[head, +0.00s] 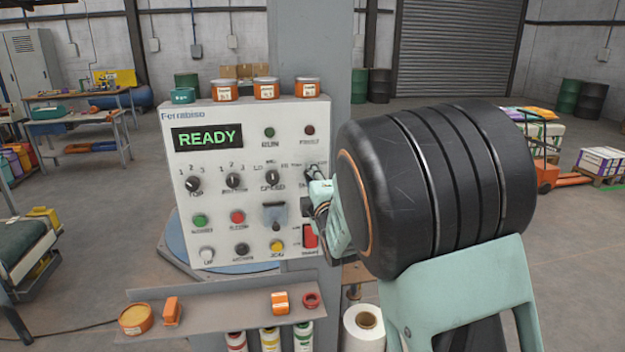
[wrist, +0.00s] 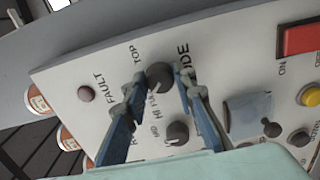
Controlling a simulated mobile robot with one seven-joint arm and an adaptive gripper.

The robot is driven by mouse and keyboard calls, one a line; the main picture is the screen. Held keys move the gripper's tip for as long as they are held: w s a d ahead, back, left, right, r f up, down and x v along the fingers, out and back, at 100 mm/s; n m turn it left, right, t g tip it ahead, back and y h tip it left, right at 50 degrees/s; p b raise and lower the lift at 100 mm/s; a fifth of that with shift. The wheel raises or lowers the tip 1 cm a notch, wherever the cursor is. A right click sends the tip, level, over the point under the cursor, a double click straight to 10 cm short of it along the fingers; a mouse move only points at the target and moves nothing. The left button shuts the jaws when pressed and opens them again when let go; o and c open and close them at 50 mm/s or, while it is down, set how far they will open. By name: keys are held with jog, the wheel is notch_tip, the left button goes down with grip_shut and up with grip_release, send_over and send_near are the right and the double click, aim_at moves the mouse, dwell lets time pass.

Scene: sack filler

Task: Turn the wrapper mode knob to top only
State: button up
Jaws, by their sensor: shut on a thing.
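The wrapper mode knob (wrist: 158,77) is a dark round knob on the pale control panel (wrist: 110,55). The label MODE is partly visible beside it, and the word TOP is printed near it. In the wrist view my gripper (wrist: 160,80) has one blue-grey finger on each side of the knob and is shut on it. The knob's pointer direction cannot be made out. In the head view my gripper (head: 312,190) is at the panel's right side, where the fingers and my arm mostly hide the knob.
The speed knob (wrist: 178,132) sits close to the fingers. A hinged metal flap (head: 274,214) and a red switch (head: 310,236) are below. The display (head: 207,137) reads READY. A shelf (head: 220,306) juts out below.

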jog(key=shift+f+b, duration=0.15)
jog(key=shift+b, duration=0.15)
jog(key=m+b, duration=1.7)
jog(key=b, duration=0.5)
jog(key=shift+m, duration=0.3)
jog(key=o, duration=1.2)
jog(key=shift+c, duration=0.2)
